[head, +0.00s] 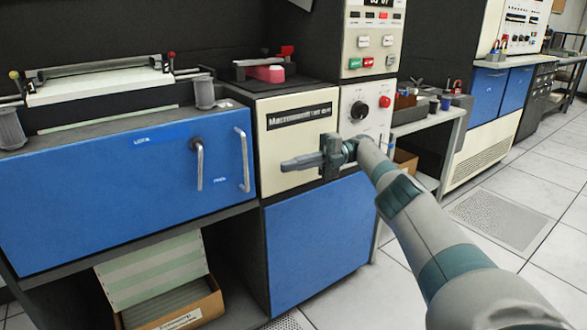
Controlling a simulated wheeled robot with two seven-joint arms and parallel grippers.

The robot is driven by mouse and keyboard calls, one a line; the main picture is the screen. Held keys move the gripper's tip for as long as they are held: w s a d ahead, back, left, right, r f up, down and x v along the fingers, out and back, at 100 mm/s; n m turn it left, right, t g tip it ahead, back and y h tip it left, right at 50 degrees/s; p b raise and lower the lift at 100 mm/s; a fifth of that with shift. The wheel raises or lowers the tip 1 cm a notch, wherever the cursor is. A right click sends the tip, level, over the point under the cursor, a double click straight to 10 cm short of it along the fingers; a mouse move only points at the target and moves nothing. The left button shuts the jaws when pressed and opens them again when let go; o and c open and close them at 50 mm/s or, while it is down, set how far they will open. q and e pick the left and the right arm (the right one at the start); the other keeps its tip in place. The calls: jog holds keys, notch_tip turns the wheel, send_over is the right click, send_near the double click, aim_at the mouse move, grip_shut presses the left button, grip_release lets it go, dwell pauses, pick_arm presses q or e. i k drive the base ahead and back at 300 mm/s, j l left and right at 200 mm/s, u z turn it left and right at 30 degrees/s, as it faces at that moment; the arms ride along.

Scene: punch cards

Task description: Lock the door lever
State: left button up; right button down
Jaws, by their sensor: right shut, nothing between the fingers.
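A blue door panel (85,205) spans the left of the head view, with small blue labels on it. A grey lever (199,168) hangs down on its right part, its long arm pointing downward. A taller fixed handle (243,160) stands to the right of the lever. My right gripper (285,165) is shut and empty, in front of the cream machine panel, its fingers pointing left. It is right of the handle and the lever and appears apart from both. My left gripper is not in view.
A cream control panel (368,110) with a black knob and red button stands behind my right arm. A box of striped paper (155,285) sits under the blue panel. A small bench (425,122) holds cups. Tiled floor (535,190) is clear at right.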

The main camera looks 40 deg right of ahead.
aim_at(196, 144)
jog(key=k+j, duration=0.2)
jog(key=j, duration=0.2)
jog(key=k+j, duration=0.45)
jog(key=j, duration=0.3)
